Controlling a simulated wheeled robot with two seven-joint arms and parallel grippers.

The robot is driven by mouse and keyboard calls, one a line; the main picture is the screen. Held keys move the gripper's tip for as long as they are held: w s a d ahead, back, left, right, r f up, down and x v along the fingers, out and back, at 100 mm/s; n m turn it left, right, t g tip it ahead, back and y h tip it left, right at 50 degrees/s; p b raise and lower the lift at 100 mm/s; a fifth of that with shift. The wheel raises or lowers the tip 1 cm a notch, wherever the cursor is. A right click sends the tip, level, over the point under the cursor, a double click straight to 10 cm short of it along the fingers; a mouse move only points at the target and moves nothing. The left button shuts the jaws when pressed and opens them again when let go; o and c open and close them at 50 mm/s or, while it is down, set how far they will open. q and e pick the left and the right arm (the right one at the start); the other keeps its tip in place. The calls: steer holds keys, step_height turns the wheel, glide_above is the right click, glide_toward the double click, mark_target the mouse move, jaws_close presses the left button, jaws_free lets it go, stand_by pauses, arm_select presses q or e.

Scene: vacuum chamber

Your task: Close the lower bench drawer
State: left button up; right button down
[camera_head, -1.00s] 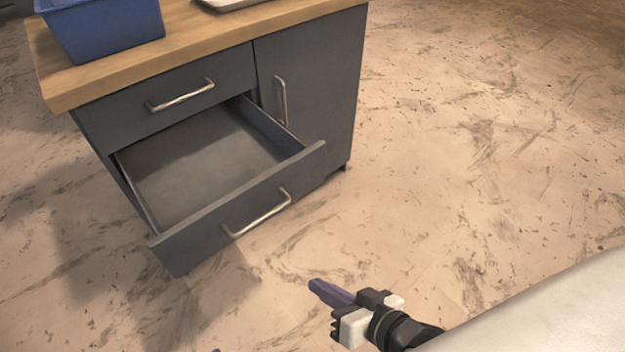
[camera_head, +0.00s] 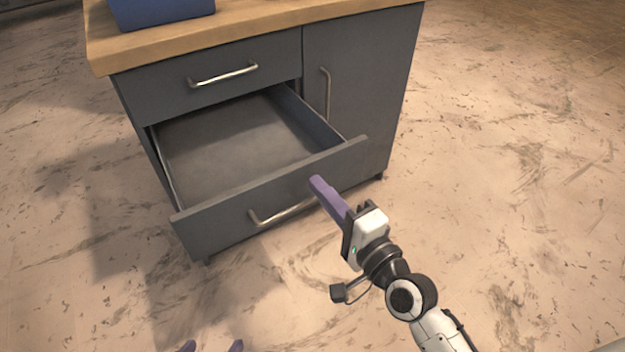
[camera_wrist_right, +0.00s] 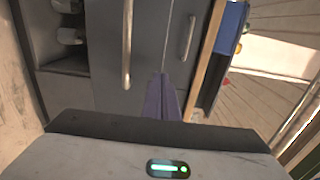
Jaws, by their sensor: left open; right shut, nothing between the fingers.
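The lower bench drawer (camera_head: 235,208) stands pulled well out of the grey bench, and its inside looks empty. Its bar handle (camera_head: 280,214) is on the front panel. My right gripper (camera_head: 316,180) is shut and empty, with its purple fingers pointing at the right part of the drawer front, right of the handle. I cannot tell whether the tips touch the panel. In the right wrist view the shut fingers (camera_wrist_right: 163,98) point toward the grey fronts, with the handle (camera_wrist_right: 127,45) beside them. My left gripper (camera_head: 212,347) is open at the bottom edge, only its fingertips visible.
The upper drawer (camera_head: 215,80) is shut above the open one. A cupboard door (camera_head: 360,90) is shut at its right. A blue bin (camera_head: 165,12) stands on the wooden worktop (camera_head: 240,30). The floor right of the bench is clear.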

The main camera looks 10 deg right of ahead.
mark_target(303, 168)
steer(key=shift+x, duration=1.7)
steer(key=shift+w, duration=0.15)
